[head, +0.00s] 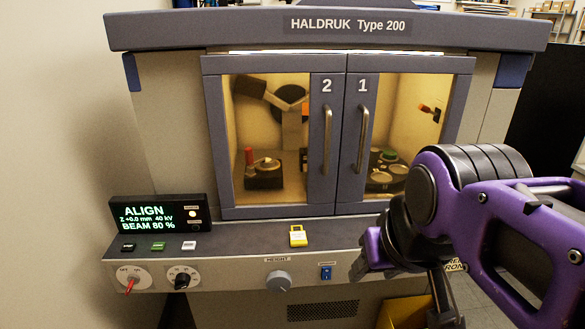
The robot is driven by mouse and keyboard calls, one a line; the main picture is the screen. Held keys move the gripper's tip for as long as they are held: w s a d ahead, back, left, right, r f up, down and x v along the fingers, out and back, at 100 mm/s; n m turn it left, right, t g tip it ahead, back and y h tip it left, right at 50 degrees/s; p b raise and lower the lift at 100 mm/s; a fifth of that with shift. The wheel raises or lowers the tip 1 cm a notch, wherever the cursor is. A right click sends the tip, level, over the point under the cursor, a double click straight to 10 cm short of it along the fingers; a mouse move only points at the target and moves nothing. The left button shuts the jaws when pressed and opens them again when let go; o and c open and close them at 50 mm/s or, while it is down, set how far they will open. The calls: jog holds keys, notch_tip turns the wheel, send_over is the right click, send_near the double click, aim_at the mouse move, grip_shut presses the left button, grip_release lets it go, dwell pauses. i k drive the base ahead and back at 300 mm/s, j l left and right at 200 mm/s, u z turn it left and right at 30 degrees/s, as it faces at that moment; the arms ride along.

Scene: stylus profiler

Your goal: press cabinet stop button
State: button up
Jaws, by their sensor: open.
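The cabinet (160,120), labelled HALDRUK Type 200, stands in front of me with its two glazed doors shut. Its sloping control ledge (240,236) and the front panel below carry the controls. I cannot make out a stop button on the visible part; the right part of the ledge and panel is hidden behind my arm. My gripper (402,285) is open, in front of the right side of the panel. I see nothing between its fingers.
The display (158,214) reads ALIGN, with black, green and white keys below. Two dials (132,281), a HEIGHT knob (279,281) and a blue switch (326,273) are on the panel. A yellow padlock-like piece (298,237) sits on the ledge. Shelves (550,18) are behind right.

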aim_at(127, 247)
jog(key=u, duration=1.4)
jog(key=z, duration=1.6)
jog(key=u, duration=1.6)
